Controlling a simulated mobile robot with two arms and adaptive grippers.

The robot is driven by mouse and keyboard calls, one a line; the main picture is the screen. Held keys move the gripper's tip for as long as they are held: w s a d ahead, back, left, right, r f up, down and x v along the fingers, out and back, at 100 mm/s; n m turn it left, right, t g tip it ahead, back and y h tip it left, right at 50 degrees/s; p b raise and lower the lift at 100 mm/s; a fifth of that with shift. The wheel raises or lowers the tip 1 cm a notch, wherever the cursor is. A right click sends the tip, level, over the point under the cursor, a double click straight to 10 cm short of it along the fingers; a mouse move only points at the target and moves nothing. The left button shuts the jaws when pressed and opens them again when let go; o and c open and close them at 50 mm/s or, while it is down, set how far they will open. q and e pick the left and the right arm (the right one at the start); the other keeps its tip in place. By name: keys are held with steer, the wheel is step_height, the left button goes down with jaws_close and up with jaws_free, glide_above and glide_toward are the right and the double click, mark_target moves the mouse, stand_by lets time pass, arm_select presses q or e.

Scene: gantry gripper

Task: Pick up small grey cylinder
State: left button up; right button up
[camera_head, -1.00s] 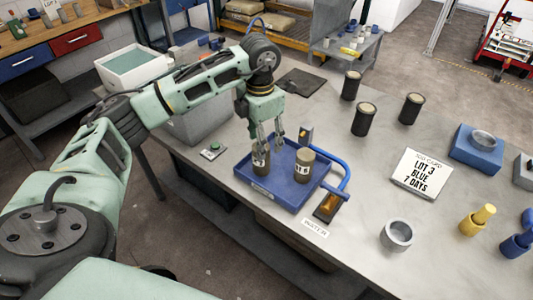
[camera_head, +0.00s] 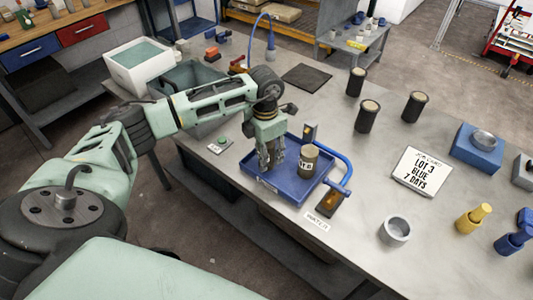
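A blue tray (camera_head: 254,184) lies on the grey workbench. One small grey-brown cylinder (camera_head: 308,160) with a light top and a label stands in it on the right. My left gripper (camera_head: 269,165) is low over the left part of the tray, fingers pointing down. A second small cylinder stood at that spot earlier; the gripper now largely hides it. I cannot tell whether the fingers touch or grip it. My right gripper is not in view.
A blue tube arches along the tray's right side to a dark block with an amber face (camera_head: 329,201). Several black cups (camera_head: 367,116) stand behind, with a sign (camera_head: 422,171) and a grey ring-shaped cup (camera_head: 395,231) to the right.

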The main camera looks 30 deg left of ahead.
arm_select(q)
jaws_close()
steer(key=shift+w, duration=0.1)
steer(key=shift+r, duration=0.15)
